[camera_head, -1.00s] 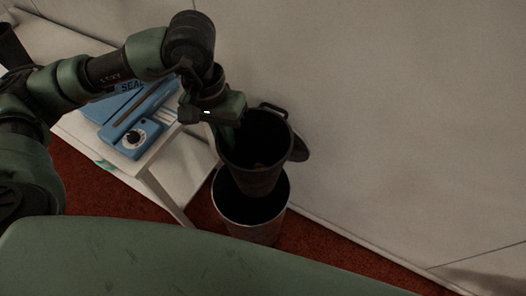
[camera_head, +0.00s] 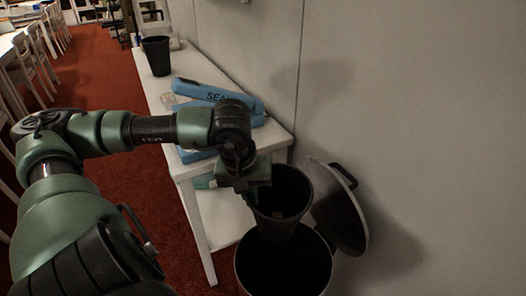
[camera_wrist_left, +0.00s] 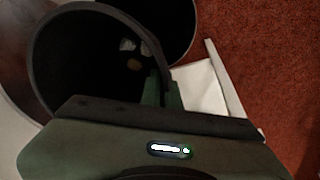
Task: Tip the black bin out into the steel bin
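The black bin (camera_head: 276,229) hangs above the steel bin (camera_head: 286,270), its mouth facing up and tilted slightly at most. My left gripper (camera_head: 258,190) is shut on the black bin's rim at its left side. In the left wrist view the black bin (camera_wrist_left: 82,62) fills the upper left, with the gripper fingers (camera_wrist_left: 160,92) at its rim. A few small items (camera_wrist_left: 131,53) lie deep inside it, one brownish and others pale. The steel bin is open, its inside dark; its contents cannot be made out. My right gripper is not in view.
A dark round lid (camera_head: 341,208) with a handle leans at the wall, right of the bins. A white table (camera_head: 187,168) to the left carries a blue sealer (camera_head: 214,92) and another black bin (camera_head: 157,56). Red carpet (camera_head: 95,92) lies beyond, with chairs at far left.

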